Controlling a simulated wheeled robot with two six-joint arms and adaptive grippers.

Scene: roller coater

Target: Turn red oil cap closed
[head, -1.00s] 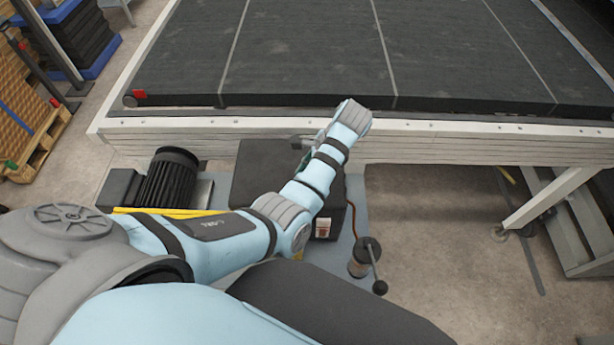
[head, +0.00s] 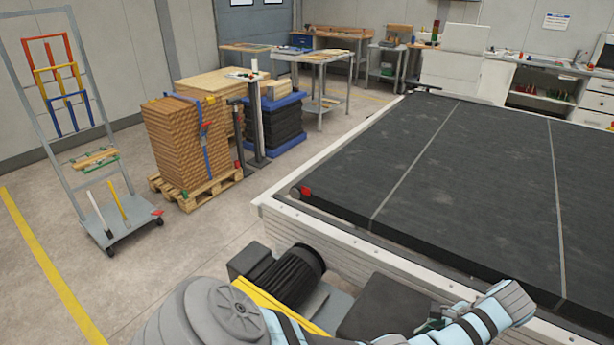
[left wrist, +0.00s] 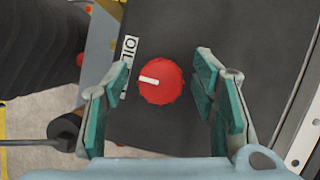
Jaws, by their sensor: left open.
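The red oil cap (left wrist: 161,82) sits on top of the dark tank (left wrist: 165,125), beside a white label reading OIL (left wrist: 129,64). A white bar mark on the cap points to the left, nearly level. My left gripper (left wrist: 163,85) is open, with one teal-padded finger on each side of the cap and a gap to both. In the head view the tank (head: 378,305) shows at the bottom, with my left gripper (head: 432,324) partly seen over it. The cap is hidden there. My right gripper is not in view.
The coater's black bed (head: 450,190) with its pale frame rises behind the tank. A black ribbed motor (head: 293,275) stands left of the tank. A pallet stack (head: 187,140) and a hand truck (head: 125,220) stand farther left, with open floor between.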

